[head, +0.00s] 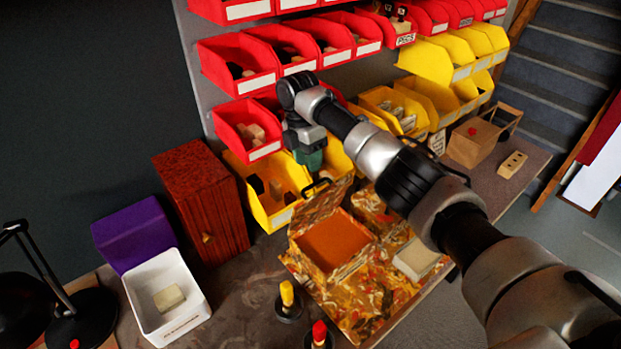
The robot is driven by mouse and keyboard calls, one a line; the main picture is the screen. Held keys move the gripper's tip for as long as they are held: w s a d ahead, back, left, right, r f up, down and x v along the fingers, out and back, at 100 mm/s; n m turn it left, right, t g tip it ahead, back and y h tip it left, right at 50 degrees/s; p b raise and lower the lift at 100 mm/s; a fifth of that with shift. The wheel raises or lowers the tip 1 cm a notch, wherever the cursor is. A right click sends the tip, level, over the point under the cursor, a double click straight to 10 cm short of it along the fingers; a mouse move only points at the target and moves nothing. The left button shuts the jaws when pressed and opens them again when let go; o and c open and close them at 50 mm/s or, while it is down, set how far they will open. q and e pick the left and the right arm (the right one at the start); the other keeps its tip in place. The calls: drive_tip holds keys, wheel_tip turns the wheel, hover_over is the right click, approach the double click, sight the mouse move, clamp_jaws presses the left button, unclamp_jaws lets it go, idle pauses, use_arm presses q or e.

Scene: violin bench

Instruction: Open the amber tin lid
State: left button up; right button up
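The amber tin (347,268) is a patterned box on a patterned mat in the middle of the bench. Its orange inside shows. Its lid (318,206) appears raised and tilted at the far side, with a dark handle (318,187) near its top edge. My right arm comes in from the lower right, and my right gripper (311,168) points down just above the handle, behind the tin. Its fingertips are too small and dark to tell whether they are open or touch the handle. My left gripper is not in view.
Red bins (238,62) and yellow bins (262,208) rise closely behind the tin. A brown wooden box (200,198), a purple box (130,235) and a white tub (147,284) stand left. Yellow-topped (287,294) and red-topped (319,332) tools stand in front.

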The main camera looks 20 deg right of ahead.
drive_tip(key=shift+w+a+r+b, duration=0.1)
drive_tip(key=shift+w+r+b, duration=0.1)
drive_tip(key=shift+r, duration=0.9)
drive_tip(key=shift+w+a+r+b, duration=0.1)
drive_tip(key=shift+w+r+b, duration=0.1)
drive_tip(key=shift+r, duration=0.9)
drive_tip(key=shift+f, duration=0.1)
